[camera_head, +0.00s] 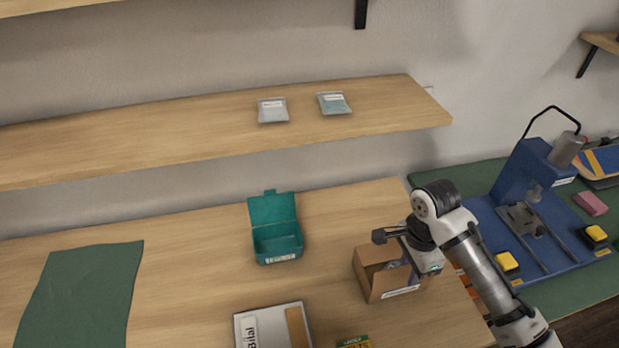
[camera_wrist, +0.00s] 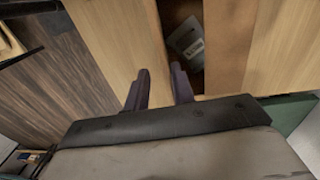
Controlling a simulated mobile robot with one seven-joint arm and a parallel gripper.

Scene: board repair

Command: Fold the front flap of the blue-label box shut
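A brown cardboard box (camera_head: 373,284) stands on the wooden table at the right in the head view, open at the top. A pale label strip shows low on its near side; its colour is too small to make out clearly. My gripper (camera_head: 388,248) is over the box and hides part of its top. In the wrist view my gripper (camera_wrist: 160,80) is open, with two dark fingers apart near the box's opening. A brown cardboard panel (camera_wrist: 228,45) lies to their right. A grey labelled packet (camera_wrist: 188,42) shows inside the box. I cannot tell whether a finger touches the cardboard.
A teal box (camera_head: 277,243) with its lid up stands left of the cardboard box. A tray marked Bilal (camera_head: 272,328) and a green-yellow box (camera_head: 354,342) are at the front. A blue press (camera_head: 535,180) stands right. Two packets lie on the shelf (camera_head: 200,130) above.

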